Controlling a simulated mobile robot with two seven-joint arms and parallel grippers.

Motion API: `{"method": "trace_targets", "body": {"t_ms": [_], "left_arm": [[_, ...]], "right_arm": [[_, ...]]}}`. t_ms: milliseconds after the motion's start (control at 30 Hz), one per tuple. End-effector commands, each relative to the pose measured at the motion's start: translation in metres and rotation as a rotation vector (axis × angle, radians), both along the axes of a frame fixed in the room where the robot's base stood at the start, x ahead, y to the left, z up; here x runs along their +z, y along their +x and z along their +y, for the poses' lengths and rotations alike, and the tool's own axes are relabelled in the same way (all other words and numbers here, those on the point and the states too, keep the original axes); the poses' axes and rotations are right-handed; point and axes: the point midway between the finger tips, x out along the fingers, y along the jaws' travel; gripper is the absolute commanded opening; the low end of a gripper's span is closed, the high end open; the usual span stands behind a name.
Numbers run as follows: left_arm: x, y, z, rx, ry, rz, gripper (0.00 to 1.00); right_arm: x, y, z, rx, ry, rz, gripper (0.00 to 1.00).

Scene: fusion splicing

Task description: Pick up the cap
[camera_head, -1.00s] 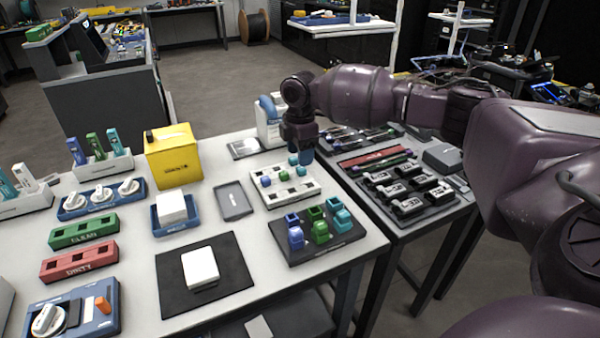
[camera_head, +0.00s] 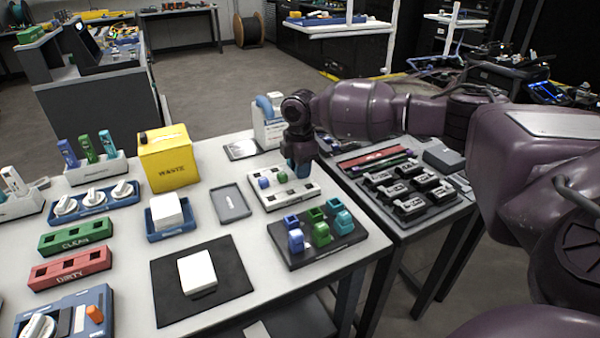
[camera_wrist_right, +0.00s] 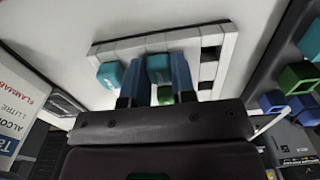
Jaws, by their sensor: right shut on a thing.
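My right gripper (camera_head: 300,166) reaches down to the back right of a white cap rack (camera_head: 290,203) in the head view. In the right wrist view its two blue fingers (camera_wrist_right: 156,84) are shut on a teal cap (camera_wrist_right: 158,66). A second teal cap (camera_wrist_right: 110,74) stands just outside the left finger. A green cap (camera_wrist_right: 165,96) shows partly between the fingers, in front of the teal one. A blue cap (camera_head: 265,182) and a green cap (camera_head: 282,177) sit in the rack in the head view. Whether the held cap is clear of the rack is hidden. My left gripper is not in view.
A dark tray (camera_head: 292,258) with blue, green and teal pieces lies just in front of the rack. An alcohol container (camera_head: 268,128) stands close behind my right gripper. A grey tray (camera_head: 230,203) lies left of the rack. A dark side table (camera_head: 420,220) stands right.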

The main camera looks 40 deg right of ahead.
Motion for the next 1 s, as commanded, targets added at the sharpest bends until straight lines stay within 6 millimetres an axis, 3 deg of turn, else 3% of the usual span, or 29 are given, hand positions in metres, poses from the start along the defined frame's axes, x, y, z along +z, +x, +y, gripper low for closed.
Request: {"method": "trace_targets", "body": {"t_ms": [233,367,800,1000], "left_arm": [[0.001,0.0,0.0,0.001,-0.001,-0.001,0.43],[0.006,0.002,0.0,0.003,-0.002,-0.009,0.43],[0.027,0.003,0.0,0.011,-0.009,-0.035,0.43],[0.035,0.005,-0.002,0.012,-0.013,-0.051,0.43]], "right_arm": [[0.004,0.0,0.0,0.0,0.001,-0.001,0.07],[0.019,0.001,0.0,0.0,0.002,-0.007,0.07],[0.128,0.0,0.001,0.001,0.002,-0.012,0.07],[0.169,0.0,0.001,0.001,0.002,-0.009,0.07]]}}
